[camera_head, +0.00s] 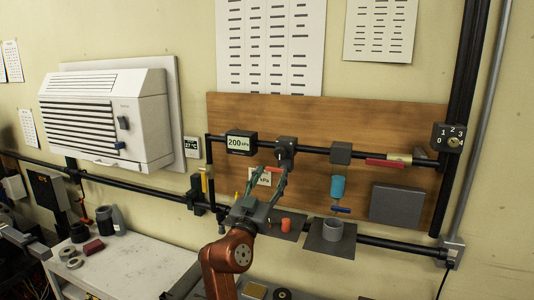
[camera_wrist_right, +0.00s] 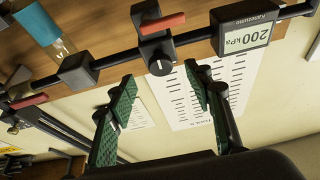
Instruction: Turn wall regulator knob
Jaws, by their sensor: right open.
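The wall regulator (camera_head: 286,144) is a dark block on the black pipe over the wooden board, and a red lever is beside it. Its round black knob (camera_wrist_right: 160,64) with a white mark shows in the right wrist view. A gauge display (camera_head: 239,143) to its left reads 200 kPa, also in the wrist view (camera_wrist_right: 247,38). My right gripper (camera_head: 266,180) is open and empty, just below the regulator in the head view. In the wrist view its green fingertips (camera_wrist_right: 163,84) stand either side of the knob's line, apart from it. My left gripper is out of view.
A card ending in kPa is partly hidden behind my fingers. A numbered dial (camera_head: 449,138) sits far right. A white wall unit (camera_head: 105,115) hangs left above a bench.

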